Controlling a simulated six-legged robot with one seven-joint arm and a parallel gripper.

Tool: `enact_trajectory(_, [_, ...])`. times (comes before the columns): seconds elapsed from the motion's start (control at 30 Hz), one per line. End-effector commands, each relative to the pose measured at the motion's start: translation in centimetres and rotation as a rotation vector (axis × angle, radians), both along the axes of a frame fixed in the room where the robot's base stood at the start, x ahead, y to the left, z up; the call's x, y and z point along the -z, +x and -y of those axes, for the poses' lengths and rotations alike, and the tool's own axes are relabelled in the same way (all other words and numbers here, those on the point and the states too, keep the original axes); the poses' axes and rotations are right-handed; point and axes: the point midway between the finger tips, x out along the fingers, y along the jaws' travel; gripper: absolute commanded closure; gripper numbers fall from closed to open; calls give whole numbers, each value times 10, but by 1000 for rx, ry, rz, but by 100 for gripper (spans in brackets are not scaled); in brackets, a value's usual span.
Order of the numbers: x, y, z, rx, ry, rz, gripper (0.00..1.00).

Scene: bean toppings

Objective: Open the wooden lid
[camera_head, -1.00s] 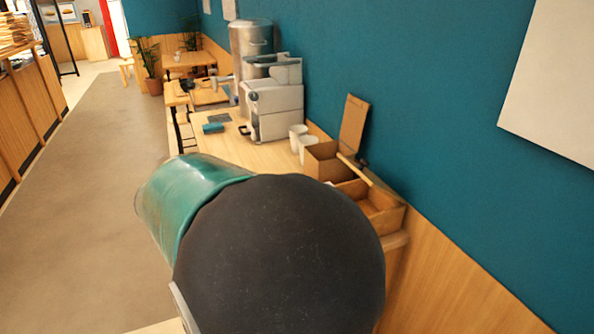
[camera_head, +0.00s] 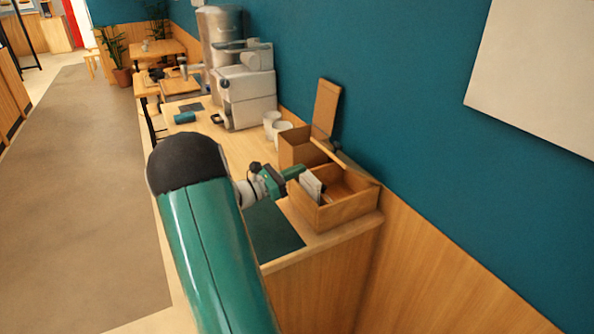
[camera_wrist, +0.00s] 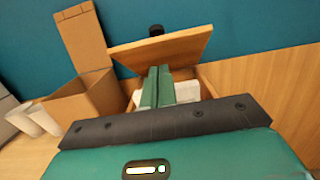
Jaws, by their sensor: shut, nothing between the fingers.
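The wooden box (camera_head: 345,213) stands at the near right end of the counter with its top open and pale packets inside. Its wooden lid (camera_wrist: 165,48) is raised and tilted above the box in the wrist view. In the head view the lid (camera_head: 328,153) shows only as a thin slanted edge at the back of the box. My gripper (camera_wrist: 157,72) is shut and empty, its green fingers upright in front of the lid's underside. I cannot tell if the fingertips touch it. In the head view my gripper (camera_head: 302,171) is over the box's left side.
A brown box (camera_head: 294,148) with a raised flap (camera_head: 326,108) stands just behind the wooden box. White cups (camera_head: 277,128) and a coffee machine (camera_head: 245,95) are farther back. A dark mat (camera_head: 268,232) lies on the counter's near end. The teal wall borders the right.

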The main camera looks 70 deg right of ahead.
Motion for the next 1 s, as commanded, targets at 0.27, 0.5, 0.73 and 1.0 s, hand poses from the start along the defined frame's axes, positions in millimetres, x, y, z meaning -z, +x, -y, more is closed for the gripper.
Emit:
enact_trajectory(0.27, [-7,-36,39,4,1,4,100])
enact_trajectory(0.5, [-10,-49,55,1,1,4,100])
enact_trajectory(0.73, [-11,-50,56,0,1,3,100])
enact_trajectory(1.0, [-14,-50,57,0,12,16,100])
